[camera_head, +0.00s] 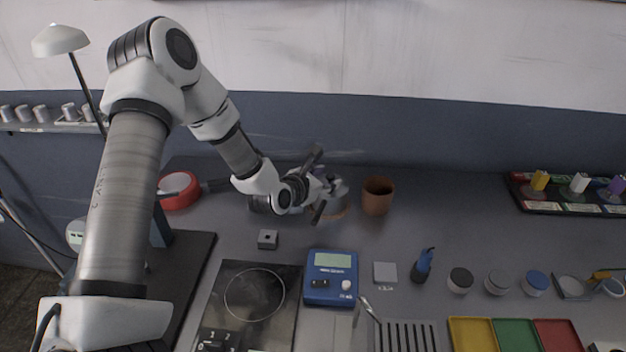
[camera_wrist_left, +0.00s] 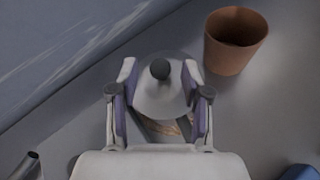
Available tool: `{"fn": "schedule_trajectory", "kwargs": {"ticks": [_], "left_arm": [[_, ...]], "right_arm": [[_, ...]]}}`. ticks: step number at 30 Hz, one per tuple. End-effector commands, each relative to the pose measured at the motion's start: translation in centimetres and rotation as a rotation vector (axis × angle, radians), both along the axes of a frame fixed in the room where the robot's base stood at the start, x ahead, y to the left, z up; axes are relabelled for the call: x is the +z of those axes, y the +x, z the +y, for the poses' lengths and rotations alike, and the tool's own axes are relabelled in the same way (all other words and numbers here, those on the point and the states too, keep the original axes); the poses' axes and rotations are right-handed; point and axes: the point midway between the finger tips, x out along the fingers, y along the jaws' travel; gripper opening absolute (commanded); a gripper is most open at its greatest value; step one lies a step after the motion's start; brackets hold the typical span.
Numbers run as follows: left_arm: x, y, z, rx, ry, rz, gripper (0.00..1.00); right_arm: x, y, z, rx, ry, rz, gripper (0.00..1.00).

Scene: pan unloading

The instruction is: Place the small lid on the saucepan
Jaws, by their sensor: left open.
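A small grey lid (camera_wrist_left: 160,98) with a dark round knob (camera_wrist_left: 160,69) shows in the left wrist view. My left gripper (camera_wrist_left: 160,105) is open, with one finger on each side of the lid; I cannot tell whether the fingers touch it. A brownish patterned surface shows just below the lid. In the head view my left gripper (camera_head: 318,192) is at the back of the counter and covers most of the lid (camera_head: 339,187). A red round pan (camera_head: 179,190), possibly the saucepan, stands at the back left; a dark handle shows beside it. My right gripper is not in view.
A terracotta pot (camera_head: 377,196) stands close to the right of my left gripper. A blue scale (camera_head: 331,277), a black hotplate (camera_head: 254,296) and a small grey block (camera_head: 267,239) lie nearer. Several small jars line the right. The wall is close behind.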

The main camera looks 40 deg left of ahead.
Motion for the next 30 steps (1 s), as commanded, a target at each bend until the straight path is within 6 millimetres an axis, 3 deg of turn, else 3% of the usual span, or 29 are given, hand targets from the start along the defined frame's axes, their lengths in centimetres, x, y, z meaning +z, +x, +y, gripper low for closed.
{"fn": "schedule_trajectory", "kwargs": {"ticks": [7,13,18,30], "left_arm": [[3.3,-6.0,-0.1,0.005,-0.011,0.003,0.48],[4.4,-9.7,-0.2,0.003,-0.006,0.002,0.48],[4.3,-10.6,-0.2,0.002,-0.002,0.000,0.48],[4.2,-10.5,-0.2,0.001,-0.002,0.000,0.48]], "right_arm": [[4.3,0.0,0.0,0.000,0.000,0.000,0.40],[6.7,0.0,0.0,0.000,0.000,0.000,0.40],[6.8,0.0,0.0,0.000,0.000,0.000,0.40],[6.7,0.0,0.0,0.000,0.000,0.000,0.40]]}}
